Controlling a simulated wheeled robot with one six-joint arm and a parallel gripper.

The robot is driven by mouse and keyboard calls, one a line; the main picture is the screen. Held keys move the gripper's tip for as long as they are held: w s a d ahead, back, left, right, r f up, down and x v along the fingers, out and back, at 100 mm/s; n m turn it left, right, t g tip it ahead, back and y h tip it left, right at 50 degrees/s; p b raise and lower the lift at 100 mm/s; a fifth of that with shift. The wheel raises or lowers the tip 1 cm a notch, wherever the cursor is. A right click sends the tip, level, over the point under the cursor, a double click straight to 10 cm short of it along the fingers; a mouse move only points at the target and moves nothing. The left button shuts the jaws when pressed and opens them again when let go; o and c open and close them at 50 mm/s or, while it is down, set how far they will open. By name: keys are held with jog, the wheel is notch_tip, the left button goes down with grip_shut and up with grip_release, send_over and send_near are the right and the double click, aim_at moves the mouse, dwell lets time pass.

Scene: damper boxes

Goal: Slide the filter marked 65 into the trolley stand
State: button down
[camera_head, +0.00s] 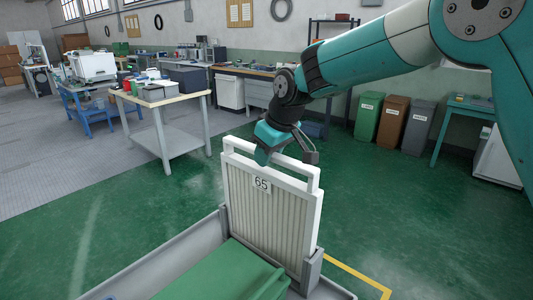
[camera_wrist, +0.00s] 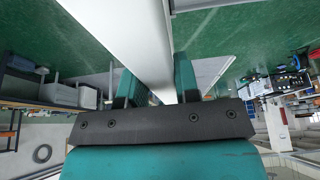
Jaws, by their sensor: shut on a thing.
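The filter marked 65 (camera_head: 268,215) is a pleated cream panel in a white frame with a handle loop on top. It stands upright at the trolley's far end. Its lower corners are between the grey posts of the trolley stand (camera_head: 312,270); its bottom edge is hidden by a green box, so I cannot tell whether it is fully seated. My gripper (camera_head: 283,156) is above the filter, shut on its top handle bar. In the wrist view the white bar (camera_wrist: 125,35) runs between my gripper's two teal fingers (camera_wrist: 155,88).
The grey trolley (camera_head: 165,255) holds a green box (camera_head: 225,275) in front of the filter. A workbench (camera_head: 160,100) stands behind to the left. Green, brown and grey bins (camera_head: 392,120) line the back wall. The green floor right of the trolley is clear, with a yellow line.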

jog(key=shift+f, duration=0.4)
jog(key=c, duration=0.8)
grip_release()
jog(key=shift+f, duration=0.1)
jog(key=b+v, duration=0.2)
jog(key=v, duration=1.5)
jog(key=s+d+f+g, duration=0.1)
jog(key=s+f, duration=0.3)
jog(key=s, duration=0.5)
jog(key=s+d+f+m+g, duration=0.1)
jog(key=s+f, duration=0.4)
jog(key=s, duration=0.5)
jog(key=s+d+f+m+g+y, duration=0.1)
jog(key=s+d+f, duration=0.2)
jog(key=s, duration=0.7)
jog(key=shift+s+d+f, duration=0.1)
jog(key=shift+s+f, duration=0.1)
jog(key=shift+f, duration=0.8)
